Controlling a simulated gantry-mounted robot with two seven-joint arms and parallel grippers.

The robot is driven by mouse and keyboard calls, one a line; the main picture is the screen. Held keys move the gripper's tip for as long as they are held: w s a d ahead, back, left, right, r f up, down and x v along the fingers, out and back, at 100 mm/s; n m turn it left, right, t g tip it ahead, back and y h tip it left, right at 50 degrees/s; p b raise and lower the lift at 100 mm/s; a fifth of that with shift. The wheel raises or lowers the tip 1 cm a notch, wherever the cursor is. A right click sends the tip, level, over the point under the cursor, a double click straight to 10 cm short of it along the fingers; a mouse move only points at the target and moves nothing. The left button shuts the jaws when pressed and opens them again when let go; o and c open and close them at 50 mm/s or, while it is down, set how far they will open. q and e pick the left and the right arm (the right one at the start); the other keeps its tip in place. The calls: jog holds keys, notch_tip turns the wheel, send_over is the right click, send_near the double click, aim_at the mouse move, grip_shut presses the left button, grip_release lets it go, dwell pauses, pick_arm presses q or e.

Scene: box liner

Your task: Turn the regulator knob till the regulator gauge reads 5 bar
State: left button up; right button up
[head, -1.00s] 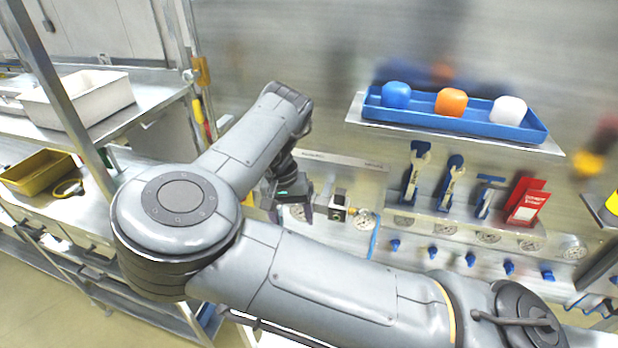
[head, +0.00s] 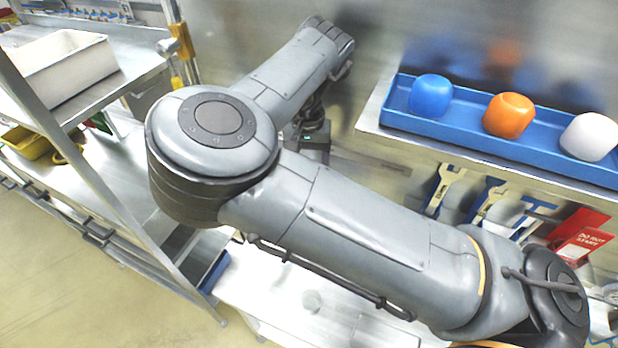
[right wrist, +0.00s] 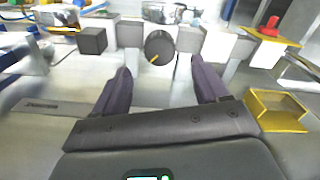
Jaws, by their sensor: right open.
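The regulator knob (right wrist: 160,46) shows in the right wrist view as a dark round disc with a yellow mark toward its lower left. My right gripper (right wrist: 161,66) is open, its two purple-grey fingers spread on either side of the knob's line. The knob appears just ahead of the fingertips, with nothing gripped. In the head view my right gripper (head: 312,135) is partly visible beside the wall, its fingertips hidden by my arm. The regulator and its gauge are hidden there, and I cannot read a gauge in either view. My left gripper is not in view.
A shelf above the panel holds a blue tray (head: 392,102) with blue, orange and white blocks. Wrenches (head: 441,190) and a red tag (head: 583,232) hang below it. A yellow bin (right wrist: 277,112) stands right of my gripper. A white bin (head: 62,72) stands on the left bench.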

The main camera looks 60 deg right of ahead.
notch_tip(320, 180, down, 6)
jog(key=shift+f+p, duration=0.1)
jog(key=shift+p, duration=0.75)
jog(key=shift+f, duration=0.75)
jog(key=c, duration=1.1)
jog(key=shift+o, duration=0.2)
